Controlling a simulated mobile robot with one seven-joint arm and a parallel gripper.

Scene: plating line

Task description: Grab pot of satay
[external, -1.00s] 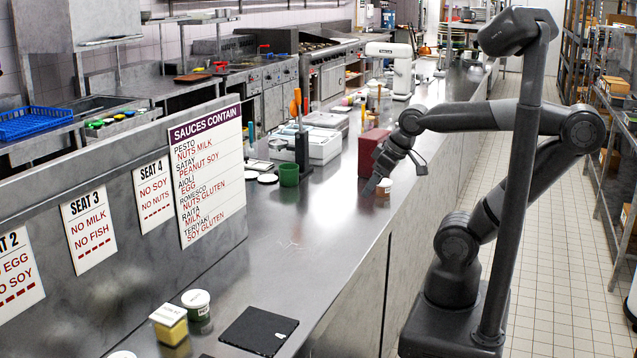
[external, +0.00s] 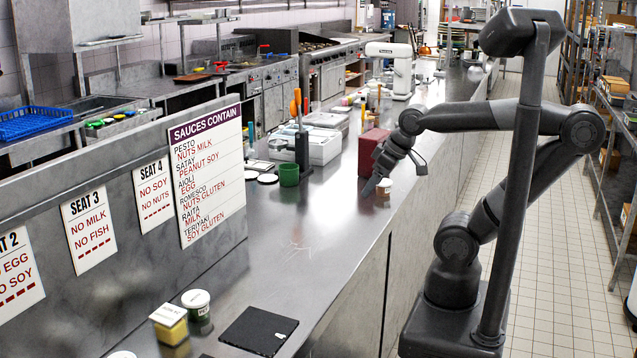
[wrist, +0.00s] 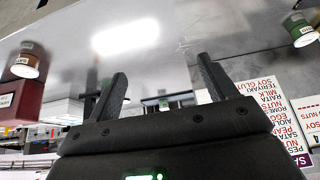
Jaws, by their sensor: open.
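A small brown pot with a pale lid (external: 384,186) stands on the steel counter near its right edge, close to my gripper (external: 392,174). The same pot seems to show at the left of the wrist view (wrist: 25,62), where its label is too small to read, so I cannot confirm it is satay. My gripper also shows in the wrist view (wrist: 161,66), its two fingers spread wide with nothing between them. The pot is off to the side of the fingers there, not between them.
A dark red box (external: 370,152) stands just behind the pot. A green cup (external: 289,176) and a utensil holder (external: 302,150) are farther left. A green pot (external: 197,305), a yellow container (external: 170,325) and a black mat (external: 258,331) are at the near end. The middle counter is clear.

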